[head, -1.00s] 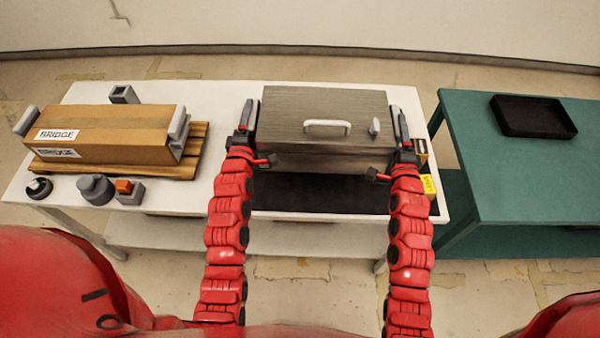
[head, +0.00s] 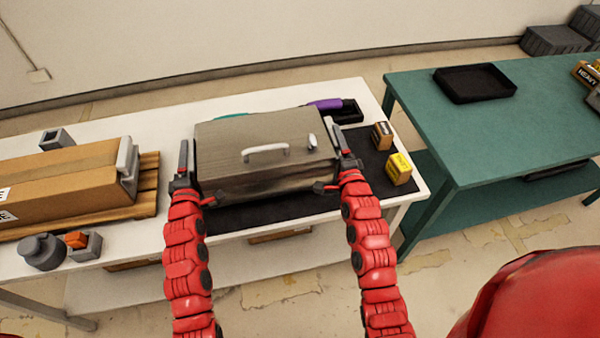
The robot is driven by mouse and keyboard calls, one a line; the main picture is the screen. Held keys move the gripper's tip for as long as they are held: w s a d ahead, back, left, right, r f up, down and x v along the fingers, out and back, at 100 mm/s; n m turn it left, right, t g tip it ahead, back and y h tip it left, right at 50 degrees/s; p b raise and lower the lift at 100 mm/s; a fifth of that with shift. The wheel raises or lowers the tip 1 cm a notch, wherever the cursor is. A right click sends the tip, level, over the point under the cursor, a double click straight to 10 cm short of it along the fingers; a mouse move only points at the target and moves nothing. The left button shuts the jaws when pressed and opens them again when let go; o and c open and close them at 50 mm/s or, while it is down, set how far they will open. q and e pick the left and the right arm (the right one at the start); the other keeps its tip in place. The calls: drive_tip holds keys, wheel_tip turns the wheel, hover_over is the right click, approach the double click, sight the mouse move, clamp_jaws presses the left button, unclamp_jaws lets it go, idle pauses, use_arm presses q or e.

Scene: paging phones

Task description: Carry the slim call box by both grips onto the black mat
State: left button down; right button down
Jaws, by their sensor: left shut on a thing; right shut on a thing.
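The slim call box is the grey-brown box (head: 262,150) with a white handle and a small white knob on its top, in the middle of the head view. My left gripper (head: 184,165) is shut at its left end and my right gripper (head: 346,160) is shut at its right end; the grips themselves are hidden by the jaws. The box looks about level. The black mat (head: 265,215) shows below it in front and to its right. I cannot tell whether the box touches the mat.
Two small cartons, one brown (head: 382,136) and one yellow (head: 399,168), stand right of the box. A dark tray with a purple thing (head: 324,104) is behind it. A long cardboard box (head: 70,178) lies on a pallet at left. A green table (head: 480,130) stands at right.

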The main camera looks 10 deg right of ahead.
use_arm(q)
drive_tip(key=shift+a, duration=0.1)
